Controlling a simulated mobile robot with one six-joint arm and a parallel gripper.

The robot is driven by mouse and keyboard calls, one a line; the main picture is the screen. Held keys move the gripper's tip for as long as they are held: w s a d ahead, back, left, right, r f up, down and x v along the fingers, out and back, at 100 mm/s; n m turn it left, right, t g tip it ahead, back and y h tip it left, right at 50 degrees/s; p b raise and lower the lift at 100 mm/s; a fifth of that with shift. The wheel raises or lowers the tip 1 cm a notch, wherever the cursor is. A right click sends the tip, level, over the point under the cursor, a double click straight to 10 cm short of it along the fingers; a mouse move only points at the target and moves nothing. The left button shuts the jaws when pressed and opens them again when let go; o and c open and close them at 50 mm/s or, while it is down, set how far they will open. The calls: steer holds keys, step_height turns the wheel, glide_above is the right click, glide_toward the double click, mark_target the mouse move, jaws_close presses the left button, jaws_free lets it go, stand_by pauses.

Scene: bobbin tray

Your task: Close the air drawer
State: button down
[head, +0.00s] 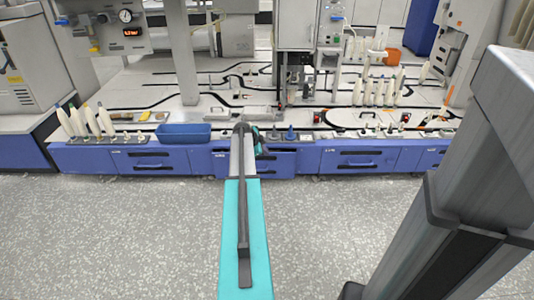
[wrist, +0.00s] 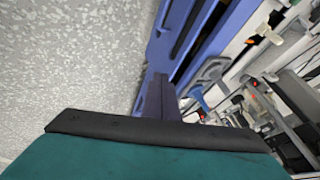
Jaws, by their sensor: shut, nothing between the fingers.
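A blue drawer front (head: 279,164) sits in the middle of the bench's front row, partly hidden behind my arm. A dark strip runs along its top; I cannot tell how far the drawer stands out. The lettering on the drawers is too small to read. My gripper (head: 258,146) is at the far end of my outstretched arm, at the upper part of this front. In the wrist view my gripper (wrist: 166,85) is shut and empty, its fingers against or just before the blue front (wrist: 161,53). I cannot tell whether they touch.
More blue drawers with dark handles lie left (head: 150,163) and right (head: 360,162). A blue bin (head: 183,134) stands on the bench edge left of my gripper. White bobbins (head: 372,92) and small fittings stand on the bench top. The speckled floor (head: 120,235) in front is clear.

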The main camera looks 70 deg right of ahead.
steer(key=shift+a+r, duration=0.1)
steer(key=shift+r, duration=0.05)
